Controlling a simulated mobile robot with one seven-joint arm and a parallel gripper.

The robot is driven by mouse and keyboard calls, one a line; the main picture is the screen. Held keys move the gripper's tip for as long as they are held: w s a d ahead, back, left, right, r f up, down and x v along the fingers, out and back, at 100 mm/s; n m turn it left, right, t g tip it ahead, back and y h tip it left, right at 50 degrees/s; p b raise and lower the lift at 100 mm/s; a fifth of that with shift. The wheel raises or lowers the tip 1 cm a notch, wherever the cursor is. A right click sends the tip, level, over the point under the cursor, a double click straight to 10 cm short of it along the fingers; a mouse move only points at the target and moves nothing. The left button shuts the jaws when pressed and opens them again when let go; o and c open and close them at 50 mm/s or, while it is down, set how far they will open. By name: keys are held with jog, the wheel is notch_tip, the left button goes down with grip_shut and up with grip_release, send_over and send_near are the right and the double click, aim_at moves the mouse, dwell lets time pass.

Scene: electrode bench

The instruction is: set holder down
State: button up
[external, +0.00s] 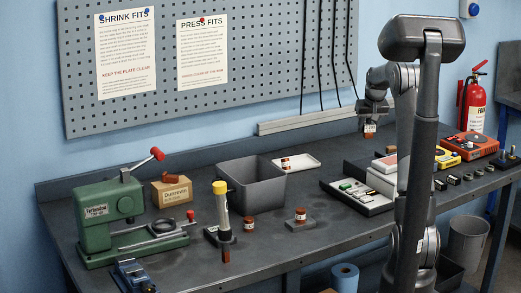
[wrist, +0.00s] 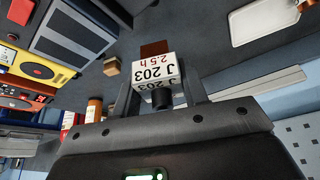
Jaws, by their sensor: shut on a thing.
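A holder with a white label reading "J 203" and "2.5 h" and a rust-brown end (wrist: 155,70) sits between the fingers of my gripper (wrist: 160,98) in the wrist view. My gripper is shut on it. In the external view my gripper (external: 369,116) hangs over the back right part of the bench, with the small holder (external: 370,128) below it. The holder appears to be above the bench top (external: 330,225); the exact gap is hard to tell. Similar small brown pieces with white labels stand on the bench (external: 248,224), on a grey plate (external: 300,214) and in a white tray (external: 286,163).
A grey open bin (external: 250,185) and a green press (external: 110,215) stand to the left. An open case (external: 362,195), a yellow device (external: 446,158) and an orange device (external: 468,145) lie near my arm. A small tan block (wrist: 112,67) is close to the held holder.

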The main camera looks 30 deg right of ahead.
jog(key=f, duration=0.2)
jog(key=shift+w+a+f, duration=0.3)
jog(key=shift+w+f, duration=0.05)
jog(key=shift+f, duration=0.05)
jog(key=w+a+f, duration=0.4)
jog(key=w, duration=0.1)
jog(key=w+a+f, duration=0.2)
jog(key=w, duration=0.1)
jog(key=shift+w+a+f, duration=0.2)
jog(key=shift+a, duration=0.1)
jog(key=shift+f, duration=2)
jog(key=o, duration=1.3)
jog(key=shift+f, duration=0.2)
jog(key=shift+r, duration=0.1)
